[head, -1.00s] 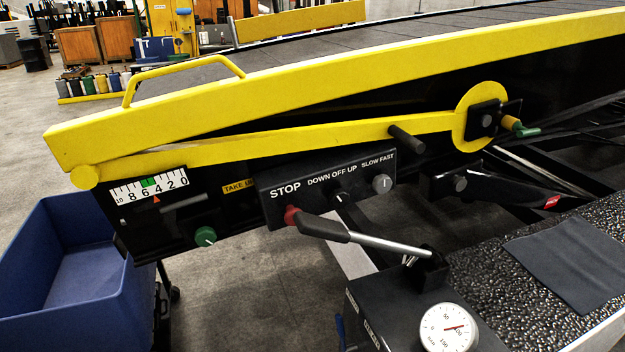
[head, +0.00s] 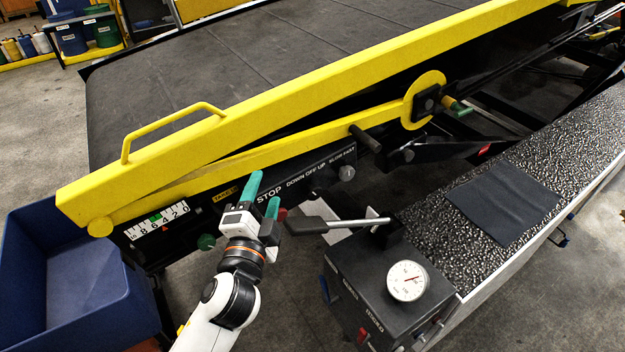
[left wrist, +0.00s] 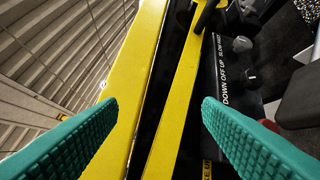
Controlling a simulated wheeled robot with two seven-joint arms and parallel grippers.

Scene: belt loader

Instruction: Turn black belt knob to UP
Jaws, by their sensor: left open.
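The control panel (head: 330,170) on the belt loader's side carries the words STOP, DOWN OFF UP and SLOW FAST. The black belt knob (left wrist: 250,78) shows below DOWN OFF UP in the left wrist view, small and dark; its setting cannot be read. In the head view it is hard to make out against the dark panel. My left gripper (head: 268,195) has teal fingers, open and empty, in front of the panel's STOP end, left of the knob. In the left wrist view the right-hand finger is near the panel lettering, apart from the knob. My right gripper is not in view.
A grey speed knob (head: 347,172) sits under SLOW FAST. A red stop button (head: 282,213) is close to my fingers. A lever with a dark grip (head: 308,225) juts out below the panel from a box with a gauge (head: 407,281). A green knob (head: 206,242) is at left.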

